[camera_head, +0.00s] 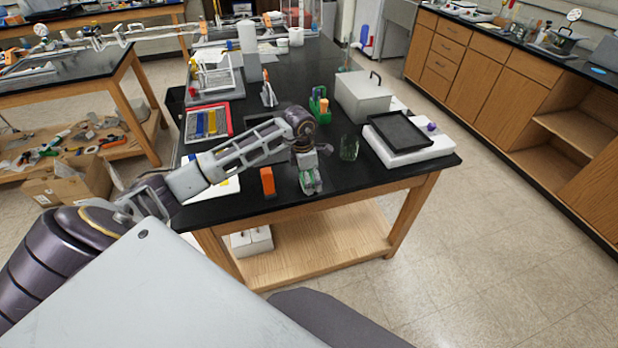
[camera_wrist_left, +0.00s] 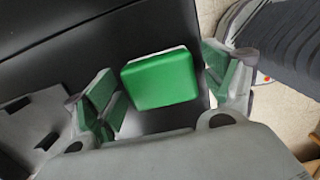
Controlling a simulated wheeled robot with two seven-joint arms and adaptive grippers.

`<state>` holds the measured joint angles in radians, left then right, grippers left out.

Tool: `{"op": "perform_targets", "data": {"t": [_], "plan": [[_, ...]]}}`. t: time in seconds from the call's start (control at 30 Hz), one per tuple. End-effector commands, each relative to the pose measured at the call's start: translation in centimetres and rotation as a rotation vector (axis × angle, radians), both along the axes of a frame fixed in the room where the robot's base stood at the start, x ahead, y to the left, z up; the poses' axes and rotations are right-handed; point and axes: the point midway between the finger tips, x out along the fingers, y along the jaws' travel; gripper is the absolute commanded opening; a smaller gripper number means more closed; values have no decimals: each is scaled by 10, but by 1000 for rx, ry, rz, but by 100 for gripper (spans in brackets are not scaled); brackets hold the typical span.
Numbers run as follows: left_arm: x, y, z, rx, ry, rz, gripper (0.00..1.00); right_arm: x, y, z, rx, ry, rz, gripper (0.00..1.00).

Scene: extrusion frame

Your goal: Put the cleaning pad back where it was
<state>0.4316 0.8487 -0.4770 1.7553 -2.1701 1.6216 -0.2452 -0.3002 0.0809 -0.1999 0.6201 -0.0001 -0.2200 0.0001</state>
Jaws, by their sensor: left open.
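The cleaning pad, a green block with a pale edge (camera_wrist_left: 160,80), lies on the black table top in the left wrist view. My left gripper (camera_wrist_left: 162,92) is open, with one green-lined finger on each side of the pad and gaps to both. In the head view my left gripper (camera_head: 310,181) points down near the front edge of the table (camera_head: 345,185). Green and pale parts show there, but I cannot tell pad from fingers. My right gripper is not in view.
An orange block (camera_head: 267,181) stands left of my gripper. A glass beaker (camera_head: 349,147), a green caddy (camera_head: 315,106) and a white box with a black tray (camera_head: 400,132) stand to the right and behind. A red-rimmed tray (camera_head: 207,122) is farther left.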

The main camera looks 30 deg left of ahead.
Motion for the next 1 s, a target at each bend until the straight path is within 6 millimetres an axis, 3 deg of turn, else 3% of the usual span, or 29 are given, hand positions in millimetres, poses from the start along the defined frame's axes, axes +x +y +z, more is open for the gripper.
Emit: {"op": "perform_targets", "data": {"t": [0.37, 1.0], "plan": [[0, 1, 12, 1, -3, 0, 84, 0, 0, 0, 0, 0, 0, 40], [-8, 8, 98, 1, -2, -1, 84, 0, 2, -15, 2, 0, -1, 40]]}}
